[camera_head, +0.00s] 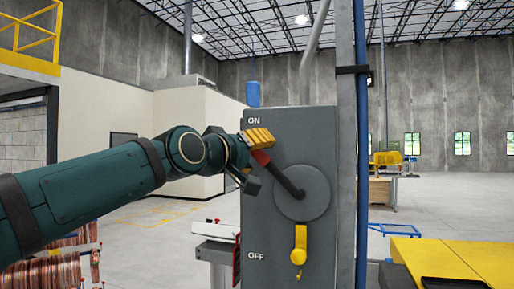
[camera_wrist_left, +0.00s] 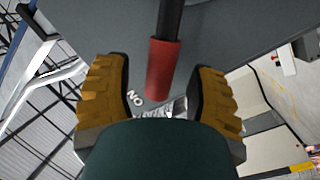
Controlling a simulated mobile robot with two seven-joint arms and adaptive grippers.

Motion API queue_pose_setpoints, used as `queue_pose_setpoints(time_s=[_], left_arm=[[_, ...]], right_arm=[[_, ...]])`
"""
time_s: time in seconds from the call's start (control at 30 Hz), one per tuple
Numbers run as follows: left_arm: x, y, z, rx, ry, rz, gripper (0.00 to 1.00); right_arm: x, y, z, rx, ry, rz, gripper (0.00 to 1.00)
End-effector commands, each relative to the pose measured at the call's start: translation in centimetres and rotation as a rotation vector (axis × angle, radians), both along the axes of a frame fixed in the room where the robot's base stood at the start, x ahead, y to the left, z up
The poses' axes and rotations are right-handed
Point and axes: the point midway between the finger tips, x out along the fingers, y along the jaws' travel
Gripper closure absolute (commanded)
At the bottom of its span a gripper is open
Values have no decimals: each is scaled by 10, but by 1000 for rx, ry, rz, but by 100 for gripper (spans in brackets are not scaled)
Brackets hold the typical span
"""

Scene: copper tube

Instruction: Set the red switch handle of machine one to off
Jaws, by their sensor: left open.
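The grey switch box (camera_head: 262,215) stands in the middle of the head view, marked ON near its top and OFF near its bottom. Its switch handle is a dark lever with a red grip (camera_head: 262,158). The lever runs from a round grey hub (camera_head: 312,195) up and left, with the grip a little below the ON mark. My left gripper (camera_head: 254,160) is at the grip. In the left wrist view the red grip (camera_wrist_left: 161,72) lies between its two open yellow-padded fingers (camera_wrist_left: 158,90), with a gap on each side. My right gripper is not in view.
A yellow handle (camera_head: 300,245) hangs below the hub on the box. A grey post with a blue pipe (camera_head: 361,150) stands at the box's right side. A yellow surface (camera_head: 470,258) is at lower right. Copper tubes (camera_head: 50,268) lie at lower left.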

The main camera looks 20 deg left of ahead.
Motion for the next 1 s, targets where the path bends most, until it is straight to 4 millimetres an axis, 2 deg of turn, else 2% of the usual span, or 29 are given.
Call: queue_pose_setpoints(time_s=[0.13, 0.43, 0.47, 0.6, 0.63, 1.0], left_arm=[[8, -3, 1, -2, 0, -1, 43], [10, -3, 0, -1, 0, -1, 43], [10, -3, 0, -1, 0, -1, 48], [10, -3, 0, -1, 0, -1, 97], [10, -3, 0, -1, 0, -1, 100], [10, -3, -2, -12, 0, -1, 100]], right_arm=[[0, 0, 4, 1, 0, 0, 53], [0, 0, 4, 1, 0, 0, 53], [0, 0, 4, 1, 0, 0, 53], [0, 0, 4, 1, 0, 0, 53], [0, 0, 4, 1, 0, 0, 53], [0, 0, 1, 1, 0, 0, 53]])
